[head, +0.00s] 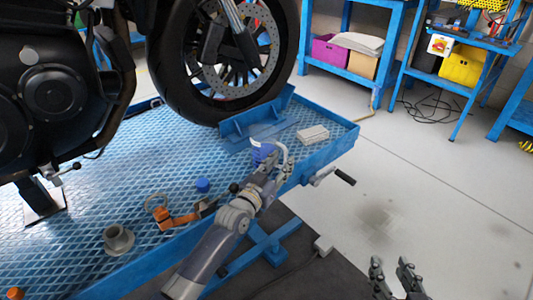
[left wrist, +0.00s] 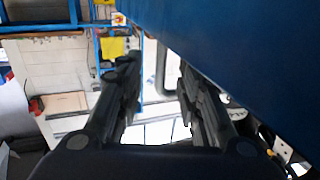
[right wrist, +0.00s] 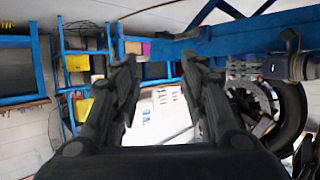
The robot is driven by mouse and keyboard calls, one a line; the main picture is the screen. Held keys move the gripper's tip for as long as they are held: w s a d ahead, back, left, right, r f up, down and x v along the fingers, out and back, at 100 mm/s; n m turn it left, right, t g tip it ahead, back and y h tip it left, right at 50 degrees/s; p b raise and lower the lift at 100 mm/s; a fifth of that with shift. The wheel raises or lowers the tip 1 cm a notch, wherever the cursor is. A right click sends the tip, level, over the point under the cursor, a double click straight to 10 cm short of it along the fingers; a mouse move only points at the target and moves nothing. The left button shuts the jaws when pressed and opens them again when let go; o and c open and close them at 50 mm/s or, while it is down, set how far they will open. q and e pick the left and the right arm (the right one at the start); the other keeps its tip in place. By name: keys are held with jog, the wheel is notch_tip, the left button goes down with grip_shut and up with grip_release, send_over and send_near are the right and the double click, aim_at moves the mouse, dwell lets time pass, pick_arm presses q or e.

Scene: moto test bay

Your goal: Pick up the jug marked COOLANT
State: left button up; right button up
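I cannot make out a jug marked COOLANT in any view, and no such lettering is readable. My left arm (head: 228,228) reaches over the near edge of the blue ramp. My right gripper (head: 390,262) is low over the floor at the bottom right of the head view. The right wrist view shows the right gripper (right wrist: 159,60) open and empty.
The blue ramp (head: 335,146) carries a motorcycle wheel (head: 284,60), a pale block (head: 313,133), a blue cap (head: 203,185), an orange strap (head: 180,217) and a grey cup (head: 118,240). A black-handled crank (head: 344,177) sticks out. Shelving holds a yellow container (head: 462,66). Floor (head: 440,190) is clear.

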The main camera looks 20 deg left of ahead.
pick_arm(q)
jog(key=shift+x, duration=1.05)
pick_arm(e)
jog(key=r, duration=0.1)
jog(key=w+r+t, duration=0.1)
jog(key=r+t, duration=0.1)
jog(key=shift+w+a+r+y, duration=0.15)
jog(key=shift+w+a+y, duration=0.1)
jog(key=shift+a+y, duration=0.15)
pick_arm(q)
jog(key=shift+c, duration=0.4)
grip_shut()
jog(key=shift+r, duration=0.15)
jog(key=shift+r, duration=0.2)
pick_arm(e)
jog(key=shift+f, duration=0.25)
